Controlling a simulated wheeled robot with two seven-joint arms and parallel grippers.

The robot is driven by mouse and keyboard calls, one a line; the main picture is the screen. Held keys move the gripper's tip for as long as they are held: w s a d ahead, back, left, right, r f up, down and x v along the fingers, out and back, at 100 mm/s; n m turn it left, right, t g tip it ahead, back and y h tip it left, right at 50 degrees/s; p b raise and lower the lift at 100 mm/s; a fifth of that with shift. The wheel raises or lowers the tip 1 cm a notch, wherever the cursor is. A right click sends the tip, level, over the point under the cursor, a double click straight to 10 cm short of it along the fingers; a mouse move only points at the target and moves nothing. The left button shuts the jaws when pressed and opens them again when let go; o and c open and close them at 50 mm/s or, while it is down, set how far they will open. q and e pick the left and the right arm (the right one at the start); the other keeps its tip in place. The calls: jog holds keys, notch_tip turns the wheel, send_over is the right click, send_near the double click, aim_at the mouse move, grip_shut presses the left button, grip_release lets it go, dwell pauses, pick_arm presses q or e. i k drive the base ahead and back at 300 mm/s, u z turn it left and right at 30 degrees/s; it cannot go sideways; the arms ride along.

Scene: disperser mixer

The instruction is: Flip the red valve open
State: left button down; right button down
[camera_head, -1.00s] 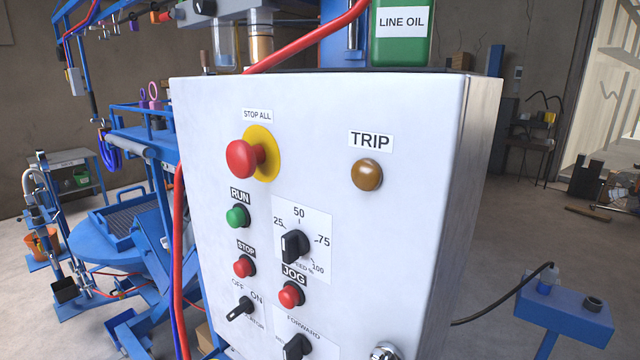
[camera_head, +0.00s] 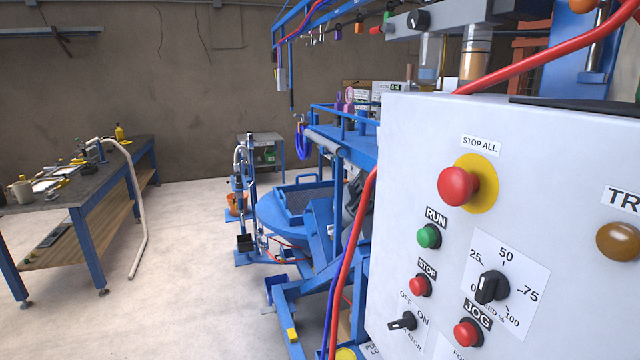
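I cannot make out a red valve for certain in the head view. A small red part (camera_head: 377,29) sits on the overhead pipework beside a grey block with a black knob (camera_head: 418,19), at the top right of centre. It is too small to tell whether it is a valve handle. The blue mixer machine (camera_head: 345,160) stands behind the control cabinet. Neither of my grippers shows in this view.
The white control cabinet (camera_head: 410,150) fills the right side, close by, with a red stop button (camera_head: 458,187). A red hose (camera_head: 352,262) runs down its left edge. A workbench (camera_head: 80,185) stands at left. The floor (camera_head: 190,250) between is clear.

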aim_at(387, 27)
jog(key=u, duration=0.4)
jog(key=k, duration=0.55)
jog(key=u, duration=1.1)
jog(key=i, duration=0.85)
jog(key=z, duration=0.6)
jog(key=i, duration=0.55)
jog(key=z, duration=0.4)
